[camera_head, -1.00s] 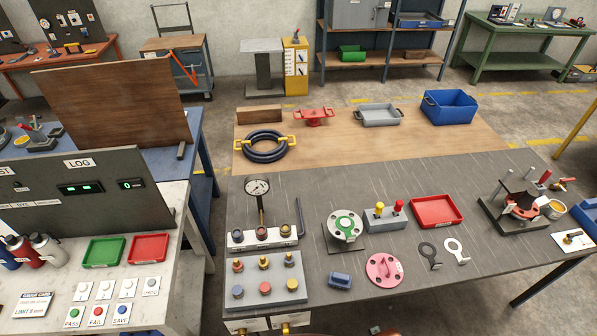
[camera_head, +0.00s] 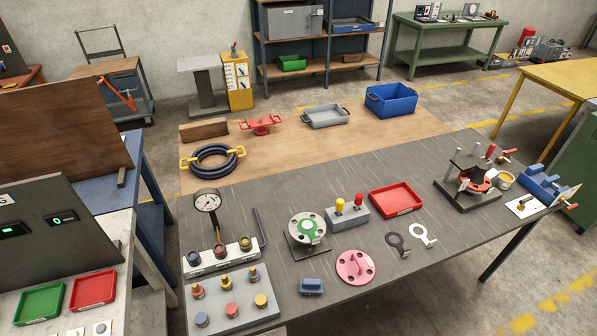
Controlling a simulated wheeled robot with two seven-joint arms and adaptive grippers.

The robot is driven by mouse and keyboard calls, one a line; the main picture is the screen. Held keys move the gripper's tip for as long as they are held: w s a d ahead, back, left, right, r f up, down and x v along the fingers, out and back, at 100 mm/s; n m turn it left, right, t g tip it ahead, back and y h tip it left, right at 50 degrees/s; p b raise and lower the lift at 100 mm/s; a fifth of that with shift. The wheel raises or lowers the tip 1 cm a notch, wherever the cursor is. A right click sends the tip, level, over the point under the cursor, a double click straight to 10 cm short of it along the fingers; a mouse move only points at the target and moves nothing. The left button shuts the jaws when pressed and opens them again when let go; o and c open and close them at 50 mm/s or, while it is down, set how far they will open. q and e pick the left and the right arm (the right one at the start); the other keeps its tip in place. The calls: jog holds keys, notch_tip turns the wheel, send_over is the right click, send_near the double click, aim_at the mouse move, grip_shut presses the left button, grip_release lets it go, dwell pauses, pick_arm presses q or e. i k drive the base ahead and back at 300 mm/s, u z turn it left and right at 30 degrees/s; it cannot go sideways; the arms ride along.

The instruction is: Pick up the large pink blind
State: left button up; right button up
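The large pink blind (camera_head: 355,267) is a round pink flange plate with bolt holes and a raised handle-like piece in its middle. It lies flat on the dark grey part of the workbench (camera_head: 400,285), near the front edge. A grey flange with a green ring (camera_head: 307,228) stands behind it to the left. A small blue block (camera_head: 311,286) lies to its left. Neither of my grippers shows in the head view.
Dark and white ring-shaped tags (camera_head: 423,236) lie right of the blind. A red tray (camera_head: 396,199) and a grey block with yellow and red knobs (camera_head: 347,213) stand behind it. A fitting rack (camera_head: 232,305) is at front left, a clamp fixture (camera_head: 469,183) at right.

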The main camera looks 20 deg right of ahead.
aim_at(356, 267)
jog(key=z, duration=1.45)
